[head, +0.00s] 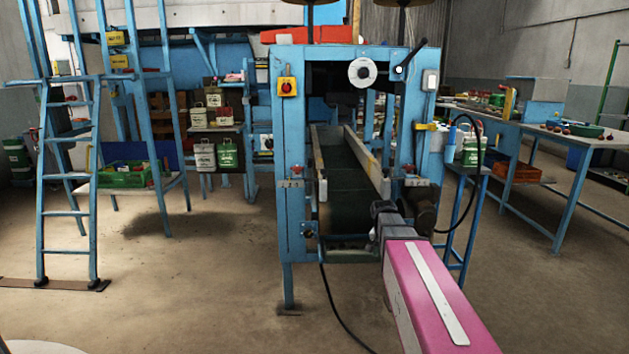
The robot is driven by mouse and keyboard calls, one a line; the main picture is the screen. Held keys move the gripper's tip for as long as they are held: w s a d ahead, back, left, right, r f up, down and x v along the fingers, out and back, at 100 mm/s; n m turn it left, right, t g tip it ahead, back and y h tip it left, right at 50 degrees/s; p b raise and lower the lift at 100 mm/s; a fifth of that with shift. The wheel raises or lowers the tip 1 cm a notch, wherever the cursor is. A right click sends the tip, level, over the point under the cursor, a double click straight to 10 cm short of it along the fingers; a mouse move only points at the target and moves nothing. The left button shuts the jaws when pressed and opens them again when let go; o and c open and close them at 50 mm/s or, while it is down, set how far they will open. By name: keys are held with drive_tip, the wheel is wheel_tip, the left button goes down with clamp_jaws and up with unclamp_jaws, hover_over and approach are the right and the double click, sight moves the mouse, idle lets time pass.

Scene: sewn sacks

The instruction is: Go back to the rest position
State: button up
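My arm reaches in from the lower right, pink with a pale strip, toward the blue sewing machine frame (289,150). The dark end of the arm with my gripper (381,208) is at the front of the machine's conveyor (347,172), near its right side rail. The fingers are too small and dark to tell whether they are open or shut, and I see no sack in them. A green and white sack (471,151) stands on a small blue stand right of the machine.
A blue ladder (66,215) stands at the left. Several small sacks (227,154) stand on shelves behind, near a green crate (124,176). A blue workbench (570,139) runs along the right. A black cable (338,314) hangs to the floor. The floor at front left is mostly clear.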

drive_tip(key=s+a+f+n+y, duration=0.1)
drive_tip(key=s+a+f+n, duration=0.2)
drive_tip(key=s+f, duration=0.2)
drive_tip(key=s+a+f+n, duration=0.3)
drive_tip(key=s+f, duration=0.2)
drive_tip(key=s, duration=0.6)
drive_tip(key=shift+s+a+f+y, duration=0.25)
drive_tip(key=shift+a+f+y, duration=0.1)
drive_tip(key=shift+f+y, duration=0.05)
